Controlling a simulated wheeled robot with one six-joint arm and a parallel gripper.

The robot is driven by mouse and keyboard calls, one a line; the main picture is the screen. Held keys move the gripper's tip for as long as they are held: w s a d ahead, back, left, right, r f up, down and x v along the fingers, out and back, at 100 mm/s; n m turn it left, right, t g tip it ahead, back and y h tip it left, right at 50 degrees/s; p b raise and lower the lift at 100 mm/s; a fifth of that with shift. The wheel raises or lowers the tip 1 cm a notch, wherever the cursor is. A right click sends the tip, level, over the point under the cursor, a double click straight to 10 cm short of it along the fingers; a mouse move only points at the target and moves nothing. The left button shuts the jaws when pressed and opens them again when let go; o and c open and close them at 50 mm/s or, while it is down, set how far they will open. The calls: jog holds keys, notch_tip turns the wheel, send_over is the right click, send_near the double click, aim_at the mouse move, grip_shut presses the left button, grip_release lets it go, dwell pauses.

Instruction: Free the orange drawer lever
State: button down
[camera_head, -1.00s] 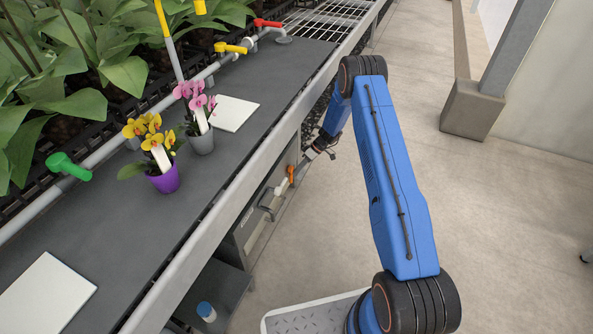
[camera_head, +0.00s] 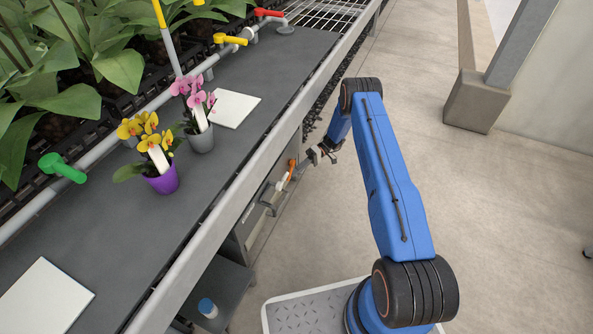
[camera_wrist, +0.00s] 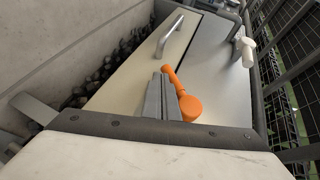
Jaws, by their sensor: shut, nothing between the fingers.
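In the head view the orange lever (camera_head: 292,168) is small, on the cabinet side under the bench. My gripper (camera_wrist: 160,88) is shut and empty, just left of the lever in the wrist view, partly overlapping it; I cannot tell whether they touch. The gripper also shows in the head view (camera_head: 312,158). A metal drawer handle (camera_wrist: 169,37) is beyond the lever.
A white lever (camera_wrist: 247,50) is at the right in the wrist view. The bench top (camera_head: 110,225) holds a yellow orchid in a purple pot (camera_head: 162,180) and a pink orchid in a grey pot (camera_head: 200,139).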

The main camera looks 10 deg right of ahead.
jog(key=shift+s+a+r, duration=0.45)
jog(key=shift+s+a, duration=0.2)
jog(key=shift+s, duration=0.2)
jog(key=shift+s+a, duration=0.1)
dwell(1.3)
